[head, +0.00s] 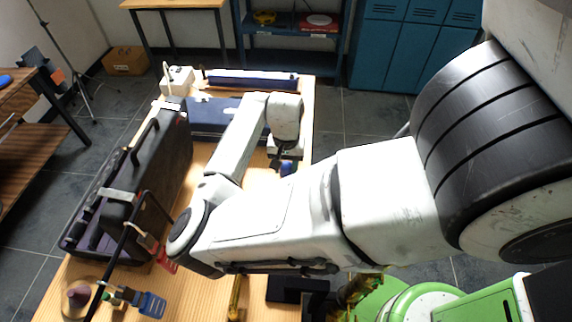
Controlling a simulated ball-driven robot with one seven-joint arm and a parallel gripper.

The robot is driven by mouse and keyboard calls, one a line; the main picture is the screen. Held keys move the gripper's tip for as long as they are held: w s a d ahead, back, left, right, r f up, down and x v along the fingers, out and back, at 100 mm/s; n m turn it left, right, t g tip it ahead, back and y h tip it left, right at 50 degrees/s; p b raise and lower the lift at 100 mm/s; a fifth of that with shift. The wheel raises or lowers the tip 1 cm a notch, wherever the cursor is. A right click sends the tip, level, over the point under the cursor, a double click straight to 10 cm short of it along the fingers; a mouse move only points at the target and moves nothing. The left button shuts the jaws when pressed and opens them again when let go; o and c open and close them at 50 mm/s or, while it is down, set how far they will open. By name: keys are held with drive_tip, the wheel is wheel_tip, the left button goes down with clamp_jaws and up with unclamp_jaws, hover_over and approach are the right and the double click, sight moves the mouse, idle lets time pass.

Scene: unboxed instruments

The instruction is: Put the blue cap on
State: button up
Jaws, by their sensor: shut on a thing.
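My gripper (281,163) points down over the right part of the wooden table, below the white end of my arm. It is shut on a small blue thing, which looks like the blue cap (287,169). The cap shows only as a small patch at the fingertips. I cannot tell its tilt or whether it touches anything below. What the cap fits on is not clear; my arm hides much of the table's middle.
A large black case (150,172) stands open along the table's left side. A dark blue case (212,117) and a long blue box (252,79) lie toward the back. A blue tag (152,304) and a red tag (166,262) are at the front left. The wooden table (203,290) has bare room in front.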

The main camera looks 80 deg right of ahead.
drive_tip(key=shift+f+b, duration=0.5)
drive_tip(key=shift+f, duration=0.4)
idle(0.3)
idle(0.4)
drive_tip(key=o, duration=1.2)
drive_tip(key=shift+c, duration=0.4)
drive_tip(key=shift+c, duration=0.6)
